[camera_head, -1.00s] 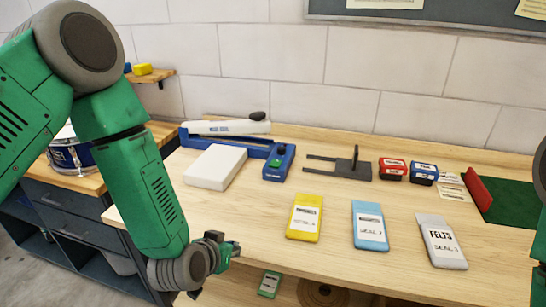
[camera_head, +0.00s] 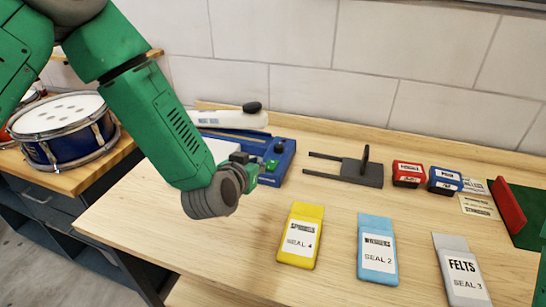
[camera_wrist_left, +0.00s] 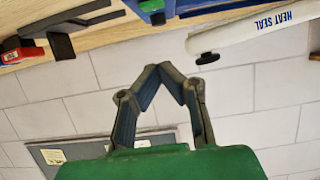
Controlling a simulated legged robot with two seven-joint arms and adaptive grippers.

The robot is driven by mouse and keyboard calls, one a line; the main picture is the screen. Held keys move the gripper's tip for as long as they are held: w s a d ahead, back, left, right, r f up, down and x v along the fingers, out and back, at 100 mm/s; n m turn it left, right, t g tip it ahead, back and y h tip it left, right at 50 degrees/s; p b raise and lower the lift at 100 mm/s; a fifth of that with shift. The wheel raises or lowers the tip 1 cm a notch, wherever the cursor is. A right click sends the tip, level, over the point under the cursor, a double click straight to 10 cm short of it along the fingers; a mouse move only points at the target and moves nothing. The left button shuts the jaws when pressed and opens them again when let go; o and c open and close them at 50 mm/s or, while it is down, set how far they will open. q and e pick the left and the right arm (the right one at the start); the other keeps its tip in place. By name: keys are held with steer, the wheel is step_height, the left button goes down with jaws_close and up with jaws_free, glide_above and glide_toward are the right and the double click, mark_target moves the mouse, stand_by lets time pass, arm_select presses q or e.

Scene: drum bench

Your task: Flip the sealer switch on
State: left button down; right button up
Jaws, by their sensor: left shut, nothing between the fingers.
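The heat sealer has a blue base (camera_head: 284,150) and a white arm (camera_head: 232,119) with a black knob, and sits at the back left of the bench. A green switch (camera_head: 271,165) is on the blue control box at its right end; whether it is on or off is too small to tell. My left gripper (camera_head: 256,167) is shut and empty, just in front and left of the switch, hiding part of the base. Contact cannot be told. In the left wrist view the shut fingertips (camera_wrist_left: 165,68) are below the white arm (camera_wrist_left: 255,26) in the picture.
A black forked stand (camera_head: 350,170), a red box (camera_head: 408,174) and a blue box (camera_head: 444,180) stand to the right. Yellow (camera_head: 301,236), light blue (camera_head: 377,249) and grey (camera_head: 461,272) pouches lie in front. A drum (camera_head: 65,132) is at left.

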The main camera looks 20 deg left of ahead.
arm_select(q)
steer(key=p, duration=0.1)
glide_above(268, 173)
step_height(268, 173, down, 3)
steer(key=shift+a+r, duration=0.1)
step_height(268, 173, down, 3)
steer(key=shift+w+r, duration=0.1)
steer(key=shift+r, duration=0.05)
steer(key=shift+f+p, duration=0.3)
steer(key=shift+f, duration=0.45)
arm_select(e)
steer(key=shift+s+d+r, duration=0.1)
steer(key=shift+s+r, duration=0.2)
steer(key=shift+r, duration=0.5)
